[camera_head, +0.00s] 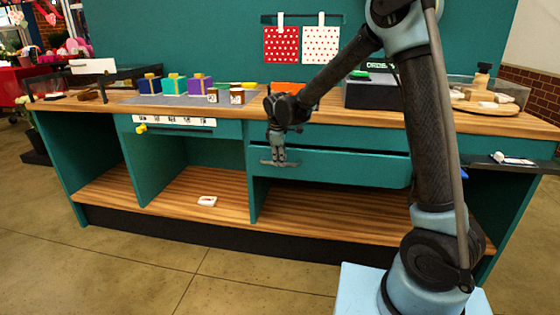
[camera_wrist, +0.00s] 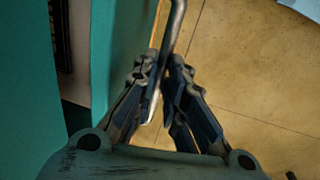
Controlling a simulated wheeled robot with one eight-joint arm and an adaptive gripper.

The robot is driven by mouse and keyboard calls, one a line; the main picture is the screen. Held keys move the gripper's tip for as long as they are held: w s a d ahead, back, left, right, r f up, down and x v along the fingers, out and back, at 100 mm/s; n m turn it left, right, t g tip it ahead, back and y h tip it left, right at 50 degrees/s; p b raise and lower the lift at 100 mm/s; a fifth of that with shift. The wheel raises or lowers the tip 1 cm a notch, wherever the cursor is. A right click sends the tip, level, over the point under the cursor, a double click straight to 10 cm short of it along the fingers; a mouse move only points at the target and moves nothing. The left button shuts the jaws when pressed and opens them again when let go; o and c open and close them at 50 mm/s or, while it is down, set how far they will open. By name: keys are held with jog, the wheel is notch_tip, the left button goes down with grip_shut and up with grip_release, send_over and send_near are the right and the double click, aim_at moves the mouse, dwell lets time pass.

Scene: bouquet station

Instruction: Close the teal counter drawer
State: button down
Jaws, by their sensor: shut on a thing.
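The teal counter drawer (camera_head: 345,168) is in the middle right of the counter in the head view. Its front stands out from the counter, so it is partly open. Its metal bar handle (camera_head: 267,163) is at the left part of the front; it also shows in the wrist view (camera_wrist: 175,32), running between my fingers. My gripper (camera_head: 279,161) points down at the handle and is shut on it. In the wrist view my gripper's fingers (camera_wrist: 161,72) lie on both sides of the bar. The drawer's inside cannot be made out.
The wooden countertop (camera_head: 340,112) carries several small boxes, jars and a dark machine (camera_head: 372,92). Open shelves lie below, with a small white item (camera_head: 207,201) on the left one. The tiled floor (camera_head: 150,262) before the counter is clear.

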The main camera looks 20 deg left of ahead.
jog(key=shift+w+a, duration=0.15)
jog(key=shift+w, duration=1)
jog(key=shift+w+a, duration=0.1)
jog(key=shift+w, duration=1)
jog(key=c, duration=1.7)
grip_release()
jog(key=shift+w, duration=0.1)
jog(key=shift+o, duration=0.2)
notch_tip(320, 180, up, 12)
jog(key=s, duration=0.2)
jog(key=shift+s, duration=0.2)
jog(key=shift+d+f, duration=0.1)
jog(key=shift+d, duration=0.05)
